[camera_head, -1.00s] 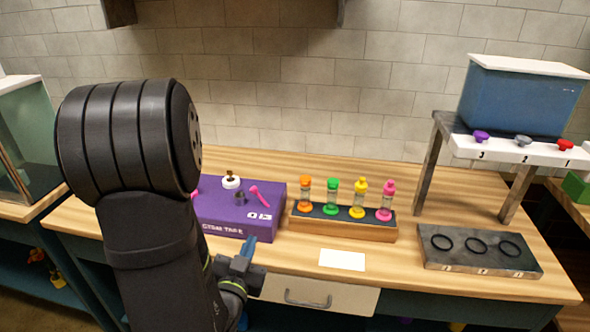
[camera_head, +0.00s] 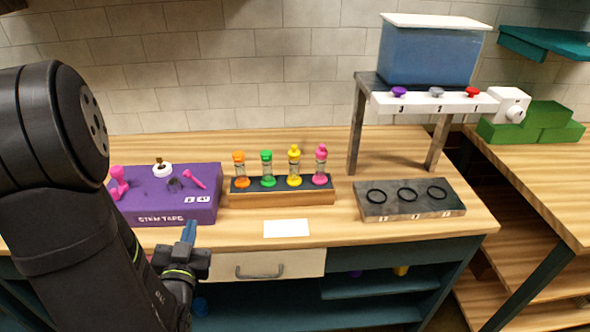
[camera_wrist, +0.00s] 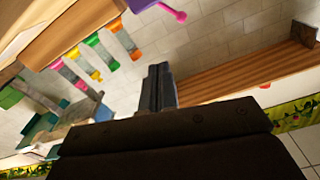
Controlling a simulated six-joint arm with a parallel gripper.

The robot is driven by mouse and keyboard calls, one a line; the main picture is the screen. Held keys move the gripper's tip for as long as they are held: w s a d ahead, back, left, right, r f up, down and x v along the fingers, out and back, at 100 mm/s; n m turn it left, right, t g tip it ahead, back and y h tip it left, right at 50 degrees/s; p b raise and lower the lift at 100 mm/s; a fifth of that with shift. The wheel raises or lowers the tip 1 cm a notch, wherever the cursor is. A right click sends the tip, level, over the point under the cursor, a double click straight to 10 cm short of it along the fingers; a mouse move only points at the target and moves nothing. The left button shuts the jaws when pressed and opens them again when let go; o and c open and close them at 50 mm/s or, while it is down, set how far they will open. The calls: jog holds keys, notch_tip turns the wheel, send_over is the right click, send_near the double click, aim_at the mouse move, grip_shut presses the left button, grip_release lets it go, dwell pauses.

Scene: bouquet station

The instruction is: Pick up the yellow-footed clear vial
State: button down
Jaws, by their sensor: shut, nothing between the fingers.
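The yellow-footed clear vial (camera_head: 294,167) stands upright in the wooden rack (camera_head: 290,199), with a yellow cap on top. It is third from the left, between the green and pink vials. In the wrist view the yellow vial (camera_wrist: 85,65) shows tilted at the upper left. My gripper (camera_head: 189,231) is shut and empty, in front of the purple stem tape box and left of the rack, well apart from the vial. Its closed fingers also show in the wrist view (camera_wrist: 158,88).
Orange (camera_head: 239,170), green (camera_head: 267,169) and pink (camera_head: 320,166) vials share the rack. The purple box (camera_head: 165,205) holds small items. A white card (camera_head: 287,228) lies in front of the rack. A dark ringed tray (camera_head: 409,201) and a stand with a blue tank (camera_head: 430,55) are at the right.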

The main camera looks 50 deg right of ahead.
dwell(0.4)
jog(key=c, duration=1)
grip_release()
